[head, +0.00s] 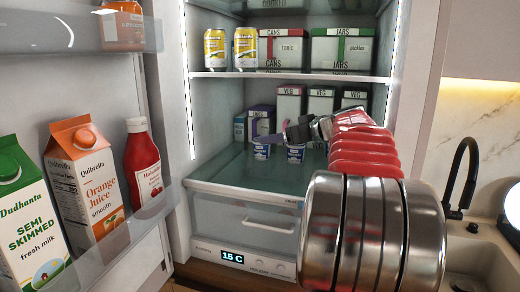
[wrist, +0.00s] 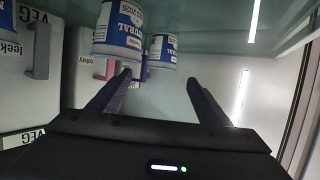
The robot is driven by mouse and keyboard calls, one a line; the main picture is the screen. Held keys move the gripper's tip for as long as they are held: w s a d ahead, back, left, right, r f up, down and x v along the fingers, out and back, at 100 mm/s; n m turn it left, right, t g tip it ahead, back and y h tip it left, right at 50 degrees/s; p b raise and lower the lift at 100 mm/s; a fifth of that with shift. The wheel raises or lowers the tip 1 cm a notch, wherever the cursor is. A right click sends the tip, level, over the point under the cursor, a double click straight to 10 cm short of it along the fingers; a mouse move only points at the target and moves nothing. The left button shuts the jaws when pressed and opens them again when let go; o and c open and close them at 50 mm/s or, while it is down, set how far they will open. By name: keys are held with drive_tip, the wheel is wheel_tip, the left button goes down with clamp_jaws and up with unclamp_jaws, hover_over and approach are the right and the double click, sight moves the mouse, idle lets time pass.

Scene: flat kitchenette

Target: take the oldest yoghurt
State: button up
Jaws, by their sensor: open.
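Two small white-and-blue yoghurt pots (head: 262,151) (head: 295,155) show below my gripper in the head view, on the fridge's lower glass shelf. The wrist view looks upside down and shows a large near pot (wrist: 118,28) reading "NATURAL" with a date ending 2026. A second pot (wrist: 163,52) is beside it to the right, and a third (wrist: 8,40) is cut off at the left edge. The full dates are not readable. My gripper (wrist: 160,80) is open and empty; its fingers point toward the pots without visibly gripping one. In the head view my gripper (head: 272,135) reaches over the shelf.
VEG boxes (head: 290,102) stand behind the pots, with a purple box (head: 262,112) to their left. Cans (head: 214,49) and jar boxes (head: 342,48) fill the shelf above. The open door holds milk (head: 28,225), juice (head: 85,185) and ketchup (head: 142,170). Shelf space left of the pots is clear.

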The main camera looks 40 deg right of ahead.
sight(262, 149)
drive_tip(key=shift+x, duration=1.15)
drive_tip(key=shift+x, duration=2.65)
drive_tip(key=shift+a, duration=0.1)
drive_tip(key=shift+c, duration=0.5)
drive_tip(key=c, duration=1.1)
